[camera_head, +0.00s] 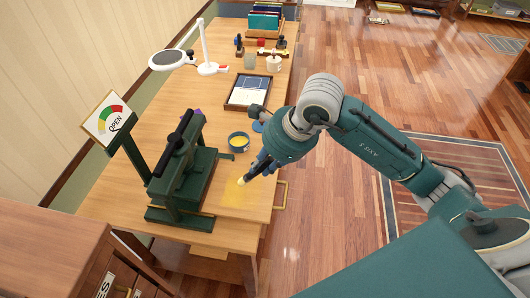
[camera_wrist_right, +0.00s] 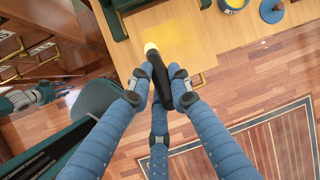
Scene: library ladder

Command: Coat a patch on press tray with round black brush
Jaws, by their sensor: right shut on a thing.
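My right gripper (camera_head: 262,164) is shut on the round black brush (camera_wrist_right: 160,76), with its blue fingers around the dark handle. The brush's pale yellow tip (camera_head: 241,181) points down at the press tray (camera_head: 250,208), a light wooden board with a brass handle. A yellow patch (camera_head: 233,194) lies on the tray beside the tip; it also shows in the right wrist view (camera_wrist_right: 187,38). I cannot tell whether the tip touches the wood. What looks like my left gripper (camera_wrist_right: 38,97) shows small at the left of the right wrist view; its fingers are unclear.
A bowl of yellow liquid (camera_head: 239,142) stands just behind the tray. The dark green press (camera_head: 183,175) stands to the left. A framed picture tray (camera_head: 247,92), a white magnifier lamp (camera_head: 205,66) and a mug (camera_head: 273,63) are farther back. Open floor lies right of the table.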

